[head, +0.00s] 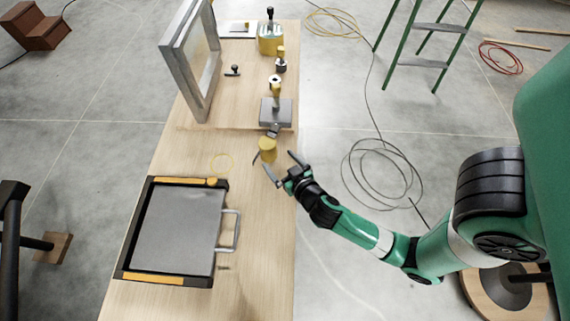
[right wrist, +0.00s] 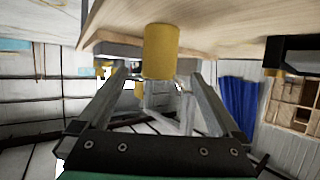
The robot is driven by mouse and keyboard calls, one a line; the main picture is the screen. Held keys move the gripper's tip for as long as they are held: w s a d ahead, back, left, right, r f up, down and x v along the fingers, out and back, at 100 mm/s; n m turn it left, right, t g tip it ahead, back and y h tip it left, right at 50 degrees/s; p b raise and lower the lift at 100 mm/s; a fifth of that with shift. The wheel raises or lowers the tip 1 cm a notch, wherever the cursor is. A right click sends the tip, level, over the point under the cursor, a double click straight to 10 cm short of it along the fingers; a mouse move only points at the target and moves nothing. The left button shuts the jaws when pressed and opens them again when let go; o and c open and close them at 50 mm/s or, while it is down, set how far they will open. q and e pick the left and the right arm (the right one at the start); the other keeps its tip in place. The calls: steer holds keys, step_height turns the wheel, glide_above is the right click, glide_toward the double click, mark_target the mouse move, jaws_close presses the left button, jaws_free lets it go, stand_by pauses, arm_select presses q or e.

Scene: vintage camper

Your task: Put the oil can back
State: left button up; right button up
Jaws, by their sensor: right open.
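The oil can, as I take it, is a yellow cylinder (head: 267,144) upright on the wooden bench near its right edge, with a thin dark part sticking out at its lower left. My right gripper (head: 278,162) is open just below it in the head view, fingers spread toward it. In the right wrist view the yellow can (right wrist: 161,51) shows ahead between the two open fingers (right wrist: 162,75), with the bench surface at the top; I cannot tell whether they touch. My left gripper is not in view.
A black-and-orange case with a grey top and handle (head: 180,230) fills the near bench. Behind the can are a grey block (head: 276,112), small yellow-topped items and a window frame (head: 190,60). A green ladder (head: 418,62) and coiled cable (head: 383,170) are on the floor.

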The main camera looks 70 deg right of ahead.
steer(key=v, duration=0.3)
steer(key=shift+s+a, duration=0.1)
